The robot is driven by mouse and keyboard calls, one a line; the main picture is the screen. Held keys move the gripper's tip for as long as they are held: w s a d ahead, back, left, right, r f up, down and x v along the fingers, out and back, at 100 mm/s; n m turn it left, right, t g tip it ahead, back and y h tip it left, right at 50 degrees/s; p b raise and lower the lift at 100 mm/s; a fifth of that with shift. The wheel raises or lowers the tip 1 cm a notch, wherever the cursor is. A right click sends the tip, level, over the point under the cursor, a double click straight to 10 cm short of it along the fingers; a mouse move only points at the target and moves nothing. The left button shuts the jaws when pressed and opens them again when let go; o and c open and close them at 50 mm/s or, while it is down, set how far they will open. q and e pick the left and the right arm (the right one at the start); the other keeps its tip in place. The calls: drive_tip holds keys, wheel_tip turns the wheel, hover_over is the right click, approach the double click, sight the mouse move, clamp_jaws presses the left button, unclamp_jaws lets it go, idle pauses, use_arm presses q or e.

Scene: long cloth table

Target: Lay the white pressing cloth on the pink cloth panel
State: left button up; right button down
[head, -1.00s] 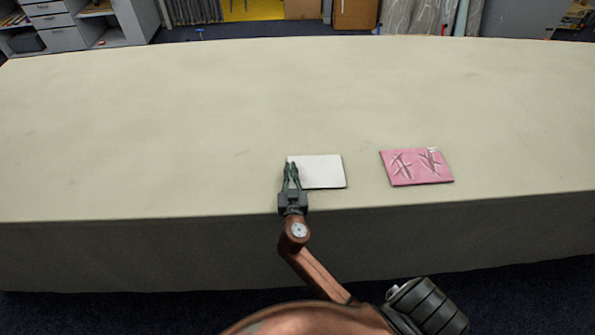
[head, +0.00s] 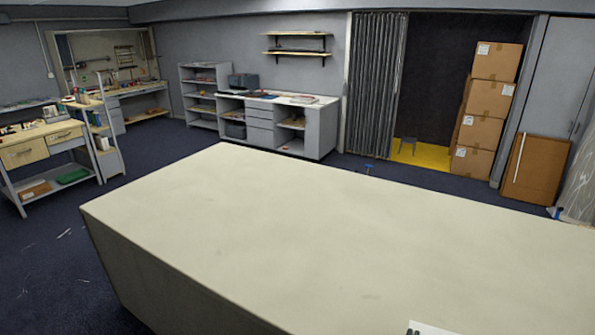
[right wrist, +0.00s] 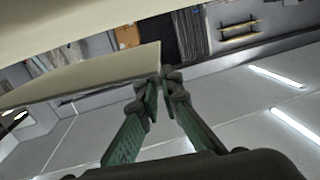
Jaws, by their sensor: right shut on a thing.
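The white pressing cloth (right wrist: 95,76) is a flat, thin sheet in the right wrist view. My right gripper (right wrist: 161,84) is shut on one end of its edge, and the sheet sticks out stiffly to the left of the fingers. In the head view only a corner of the white cloth (head: 430,329) shows at the bottom edge, with dark fingertips (head: 412,331) beside it. The pink cloth panel is out of both current views. My left gripper is not in view.
The long cream-covered table (head: 290,220) fills the lower head view, and its visible top is otherwise bare. Beyond are a workbench (head: 45,150), grey cabinets (head: 262,125) and stacked cardboard boxes (head: 485,98), all well away from the table.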

drive_tip(key=s+a+f+n+y, duration=0.1)
drive_tip(key=s+a+n+y, duration=0.1)
drive_tip(key=s+a, duration=0.4)
drive_tip(key=s+a+f+n+t+y, duration=0.1)
drive_tip(key=s+a+f+n+y, duration=0.1)
drive_tip(key=s+a+y, duration=0.2)
drive_tip(key=s+a, duration=0.2)
drive_tip(key=s, duration=0.2)
drive_tip(key=shift+a+n+y, duration=0.3)
drive_tip(key=shift+a+y, duration=0.05)
drive_tip(key=shift+y, duration=0.05)
